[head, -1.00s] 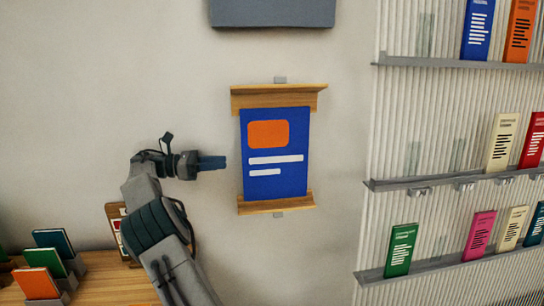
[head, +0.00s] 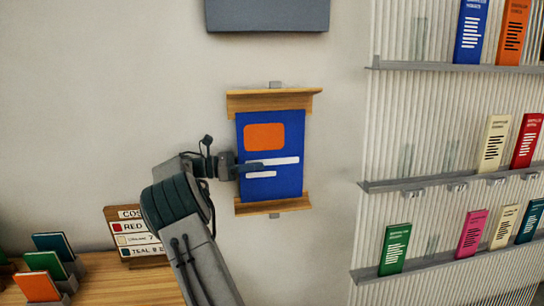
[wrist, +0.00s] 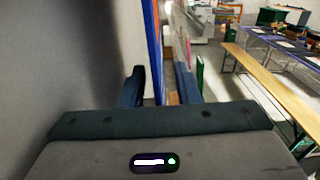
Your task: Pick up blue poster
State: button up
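The blue poster (head: 272,125) hangs on the wall between an upper wooden rail (head: 270,101) and a lower wooden rail (head: 273,206). It has an orange block and white bars. My gripper (head: 256,168) is at the poster's left edge, with one finger in front of its face. In the wrist view my gripper (wrist: 160,85) has its fingers apart, and the poster (wrist: 154,40) shows edge-on between them. I see a gap to the right finger. Any contact with the left finger is unclear.
Ribbed shelves (head: 440,186) with several coloured booklets stand to the right. A sign (head: 137,236) and booklets in holders (head: 45,283) stand on a wooden table (head: 110,280) at lower left. A grey panel (head: 268,14) is above the poster. The wall left of the poster is clear.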

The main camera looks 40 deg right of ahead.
grip_shut()
jog(key=shift+r, duration=0.15)
